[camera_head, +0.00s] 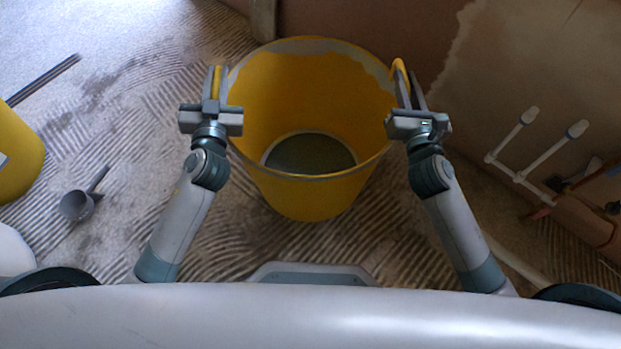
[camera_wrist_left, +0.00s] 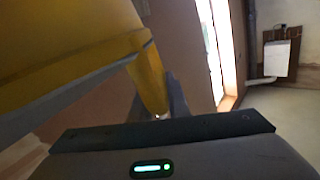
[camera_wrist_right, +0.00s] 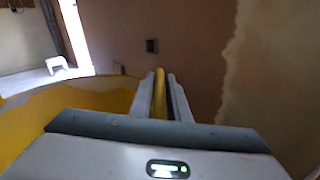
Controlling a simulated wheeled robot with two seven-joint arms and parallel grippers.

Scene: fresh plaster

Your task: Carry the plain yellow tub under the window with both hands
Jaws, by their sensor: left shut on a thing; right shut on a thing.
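The yellow tub (camera_head: 315,195) is in the middle of the head view, upright, between my two arms. Its rim is grey-smeared and a grey-green layer shows at its bottom. My left gripper (camera_head: 215,85) is shut on the tub's left handle, which also shows between the fingers in the left wrist view (camera_wrist_left: 150,80). My right gripper (camera_head: 409,88) is shut on the right handle, a yellow loop that also shows in the right wrist view (camera_wrist_right: 159,95). The tub's underside is hidden, so I cannot tell whether it touches the floor.
Another yellow tub (camera_head: 15,155) is cut off at the left edge. A grey scoop (camera_head: 77,204) lies on the ridged floor beside it. White pipes (camera_head: 540,150) stand at the right by the patchy plaster wall (camera_head: 530,60). A bright opening (camera_wrist_left: 212,45) shows in the left wrist view.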

